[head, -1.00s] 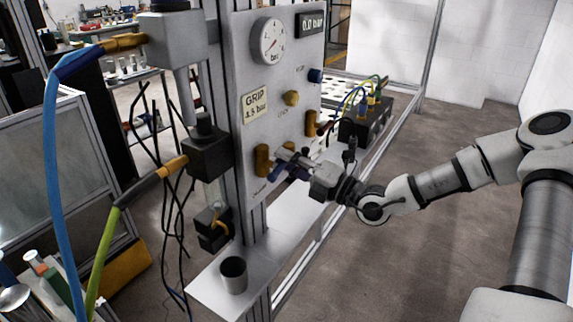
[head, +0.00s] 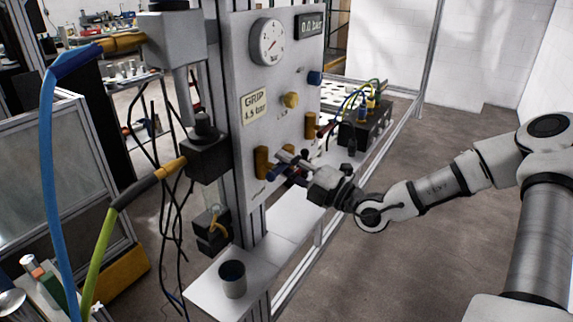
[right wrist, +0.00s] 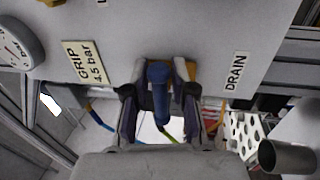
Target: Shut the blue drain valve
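The blue drain valve handle (right wrist: 160,92) points toward the camera in the right wrist view, in front of its brass body (right wrist: 184,70). The DRAIN label (right wrist: 236,72) is to its right. My right gripper (right wrist: 159,92) has one finger on each side of the handle, with visible gaps, so it looks open around it. In the head view my right gripper (head: 281,164) is at the lower part of the grey panel (head: 275,115), by the brass fittings, and hides most of the valve. My left gripper is not in view.
A dial gauge (head: 267,42), a display reading 0.0 bar (head: 311,26) and a GRIP 4.5 bar label (head: 255,105) are on the panel. A metal cup (head: 232,279) stands on the shelf below. Blue and green hoses hang at left. The floor at right is clear.

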